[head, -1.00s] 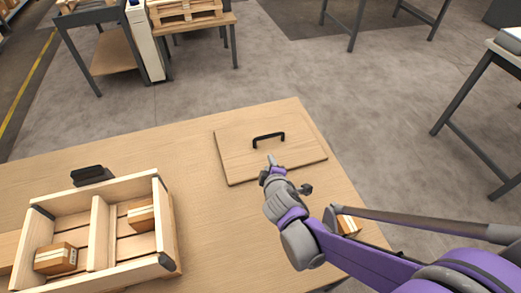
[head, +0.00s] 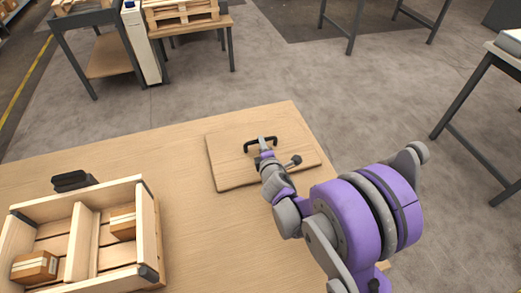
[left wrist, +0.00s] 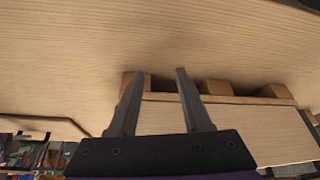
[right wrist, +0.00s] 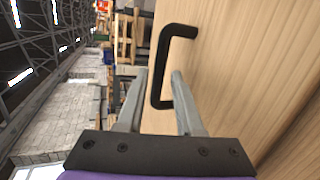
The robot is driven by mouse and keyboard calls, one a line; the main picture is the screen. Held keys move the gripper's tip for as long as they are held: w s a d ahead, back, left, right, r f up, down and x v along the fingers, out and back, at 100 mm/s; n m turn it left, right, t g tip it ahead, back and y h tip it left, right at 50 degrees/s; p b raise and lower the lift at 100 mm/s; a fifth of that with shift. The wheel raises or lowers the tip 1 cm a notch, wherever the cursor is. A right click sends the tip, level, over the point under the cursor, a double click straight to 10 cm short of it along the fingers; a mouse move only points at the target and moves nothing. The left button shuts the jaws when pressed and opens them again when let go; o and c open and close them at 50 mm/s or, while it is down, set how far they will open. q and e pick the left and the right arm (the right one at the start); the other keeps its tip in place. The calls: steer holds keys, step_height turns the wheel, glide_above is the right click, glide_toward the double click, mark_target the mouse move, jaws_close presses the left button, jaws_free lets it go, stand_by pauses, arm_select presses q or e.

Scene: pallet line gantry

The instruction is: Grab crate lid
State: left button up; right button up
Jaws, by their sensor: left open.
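The crate lid (head: 232,168) is a flat light-wood board lying on the table's right part, with a black bar handle (head: 249,148) on top. My right gripper (head: 267,142) is at the handle in the head view. In the right wrist view its two fingers (right wrist: 158,75) stand apart, and the black handle (right wrist: 159,62) shows in the gap between them; I cannot tell whether they touch it. The open wooden crate (head: 82,222) is at the lower left. My left gripper (left wrist: 156,74) shows only in the left wrist view, open and empty.
The crate has a divider and a small carton in each side, one at left (head: 35,266) and one at right (head: 123,224). A black block (head: 70,181) sits behind it. The wooden table (head: 190,225) is clear between crate and lid. Other tables stand farther back.

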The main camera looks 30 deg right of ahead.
steer(key=x, duration=0.3)
steer(key=shift+w+d, duration=0.1)
steer(key=shift+w, duration=0.2)
steer(key=shift+s, duration=0.1)
jaws_close()
stand_by(1.0)
